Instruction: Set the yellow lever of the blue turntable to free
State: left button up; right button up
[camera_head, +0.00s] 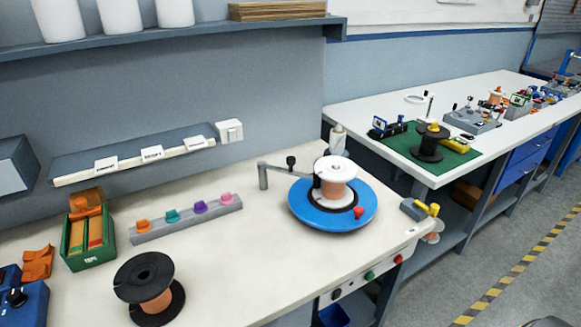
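The blue turntable (308,210) sits at the right end of the near bench. It carries a spool (335,178) with copper-coloured winding and a white top flange. A red knob (358,212) stands at its front right rim. A small yellow lever (433,209) is on a grey block (414,211) at the bench's right edge, just right of the turntable. Its exact setting is too small to read. Neither of my grippers is in view.
A grey post with an arm (264,176) stands left of the turntable. A black spool (150,285), a green box (88,240) and a rail with coloured knobs (186,218) are further left. The bench front (270,265) is clear. A second bench (450,160) stands behind.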

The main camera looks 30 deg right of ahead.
aim_at(433, 209)
jog(key=z, duration=1.8)
